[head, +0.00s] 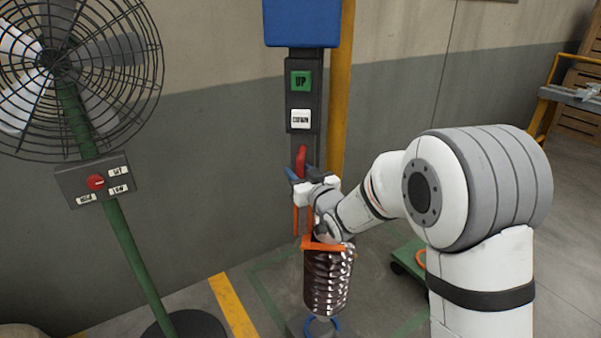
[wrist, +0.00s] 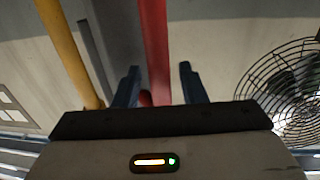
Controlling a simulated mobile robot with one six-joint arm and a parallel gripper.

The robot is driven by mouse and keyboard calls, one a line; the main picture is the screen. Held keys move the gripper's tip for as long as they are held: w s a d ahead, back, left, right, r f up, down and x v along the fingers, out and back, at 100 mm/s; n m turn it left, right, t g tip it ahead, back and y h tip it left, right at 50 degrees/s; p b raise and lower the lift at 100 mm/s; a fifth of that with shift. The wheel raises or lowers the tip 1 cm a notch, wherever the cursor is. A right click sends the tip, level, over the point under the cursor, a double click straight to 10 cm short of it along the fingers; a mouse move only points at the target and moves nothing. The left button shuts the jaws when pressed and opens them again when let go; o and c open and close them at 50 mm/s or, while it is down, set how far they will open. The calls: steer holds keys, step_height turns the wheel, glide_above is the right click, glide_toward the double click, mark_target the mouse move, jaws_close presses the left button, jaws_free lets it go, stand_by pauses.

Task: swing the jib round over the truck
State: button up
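My gripper (head: 302,174) is at the red handle (head: 301,156) below the push-button pendant. In the wrist view its two blue fingers (wrist: 158,78) stand apart, with a red bar (wrist: 154,40) between them. I see gaps beside the bar, so it does not look clamped. A dark ribbed cylinder (head: 328,282) with an orange bracket (head: 324,245) hangs or stands below my gripper; its support is partly hidden by my arm. A green flat truck (head: 408,258) is on the floor behind my arm, mostly hidden. The jib's beam is not in view.
The pendant has a green UP button (head: 301,81) and a white DOWN button (head: 300,119) under a blue housing (head: 301,22). A yellow post (head: 341,90) is just behind. A caged fan (head: 75,70) stands at left. Open floor lies at right.

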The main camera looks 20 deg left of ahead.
jaws_close()
stand_by(0.4)
steer(key=shift+d, duration=0.1)
